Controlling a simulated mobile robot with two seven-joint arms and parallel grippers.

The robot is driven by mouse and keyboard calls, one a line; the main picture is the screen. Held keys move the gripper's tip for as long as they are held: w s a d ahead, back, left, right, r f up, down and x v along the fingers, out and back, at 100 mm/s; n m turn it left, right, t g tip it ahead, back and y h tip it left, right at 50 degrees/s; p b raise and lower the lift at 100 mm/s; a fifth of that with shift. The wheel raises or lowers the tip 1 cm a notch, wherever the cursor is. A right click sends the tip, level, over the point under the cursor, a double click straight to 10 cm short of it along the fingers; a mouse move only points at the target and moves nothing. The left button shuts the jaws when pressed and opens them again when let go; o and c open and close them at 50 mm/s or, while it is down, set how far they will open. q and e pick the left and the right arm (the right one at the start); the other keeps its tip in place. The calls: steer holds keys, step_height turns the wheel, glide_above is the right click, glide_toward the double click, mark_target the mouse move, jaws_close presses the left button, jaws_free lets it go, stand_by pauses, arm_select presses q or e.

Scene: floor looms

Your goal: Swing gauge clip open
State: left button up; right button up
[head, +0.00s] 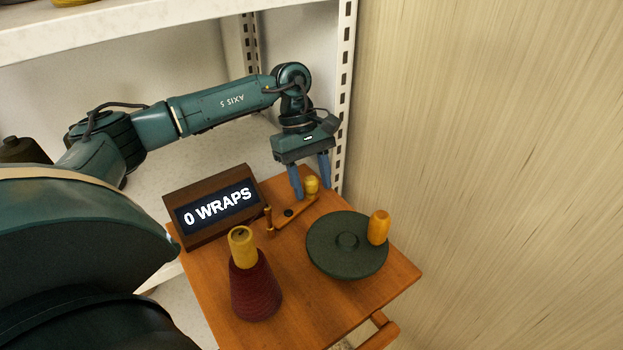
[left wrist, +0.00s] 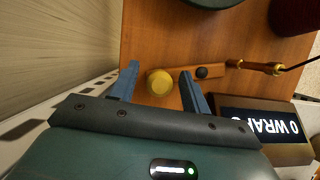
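The gauge clip looks like a flat wooden arm (head: 294,212) with a black pivot and a yellow knob (head: 312,184) at its far end. The arm's other end lies by a small upright brown peg (head: 268,220). My left gripper (head: 312,192) points down over the knob. In the left wrist view the yellow knob (left wrist: 160,82) stands between the two open blue fingers, with a gap on each side. The wooden arm (left wrist: 217,69) runs right from near one finger to the peg (left wrist: 268,67). My right gripper is not in view.
A display box reading 0 WRAPS (head: 215,207) stands left of the clip. A dark red cone with a yellow top (head: 256,287) stands in front. A dark green disc with an orange handle (head: 340,255) lies right. Behind are white shelving (head: 347,100) and a wall (head: 480,150).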

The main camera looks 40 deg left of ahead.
arm_select(q)
steer(key=v, duration=0.7)
steer(key=shift+r, duration=0.2)
